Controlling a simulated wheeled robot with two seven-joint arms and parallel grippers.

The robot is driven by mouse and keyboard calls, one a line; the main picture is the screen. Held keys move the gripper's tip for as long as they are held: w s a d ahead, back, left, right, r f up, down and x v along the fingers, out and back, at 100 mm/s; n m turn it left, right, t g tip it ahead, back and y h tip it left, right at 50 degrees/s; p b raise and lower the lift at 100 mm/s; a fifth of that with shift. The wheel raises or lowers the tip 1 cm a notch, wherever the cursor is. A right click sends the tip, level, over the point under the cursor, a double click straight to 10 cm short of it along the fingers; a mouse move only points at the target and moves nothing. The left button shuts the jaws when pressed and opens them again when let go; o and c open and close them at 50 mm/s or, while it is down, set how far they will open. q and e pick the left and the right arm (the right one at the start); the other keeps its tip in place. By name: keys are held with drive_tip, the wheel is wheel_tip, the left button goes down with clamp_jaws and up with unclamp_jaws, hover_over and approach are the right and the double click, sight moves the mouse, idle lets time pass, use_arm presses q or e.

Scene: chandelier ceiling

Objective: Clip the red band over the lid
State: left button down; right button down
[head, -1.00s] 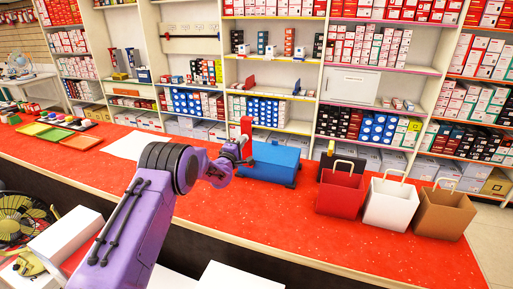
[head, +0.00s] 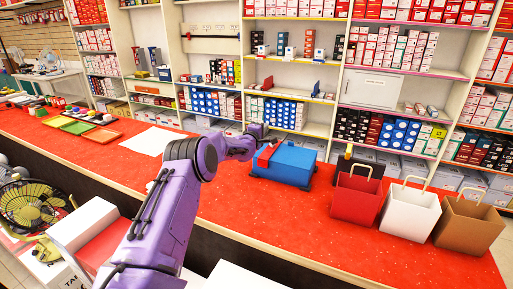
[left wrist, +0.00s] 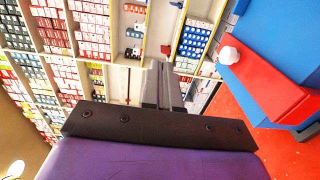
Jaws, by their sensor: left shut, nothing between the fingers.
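The blue box (head: 290,163) stands on the red counter. Its red band (head: 265,155) lies down across the left part of the lid. In the left wrist view the band (left wrist: 262,88) crosses the blue box (left wrist: 270,25) at the right, with a white knob (left wrist: 229,55) near its end. I cannot tell whether the band is latched. My left gripper (head: 262,131) is just behind and above the band's end in the head view. In the left wrist view its fingers (left wrist: 164,88) are together and empty, apart from the band. My right gripper is out of view.
Red (head: 356,198), white (head: 409,213) and brown (head: 467,227) bags stand on the counter to the right. A white sheet (head: 152,141) and coloured trays (head: 77,127) lie to the left. Stocked shelves stand behind. The counter in front of the box is clear.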

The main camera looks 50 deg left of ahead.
use_arm(q)
wheel_tip(320, 180, up, 13)
drive_tip(key=shift+w+b, duration=0.15)
drive_tip(key=shift+b, duration=0.15)
drive_tip(key=shift+a+r, duration=0.1)
idle(0.4)
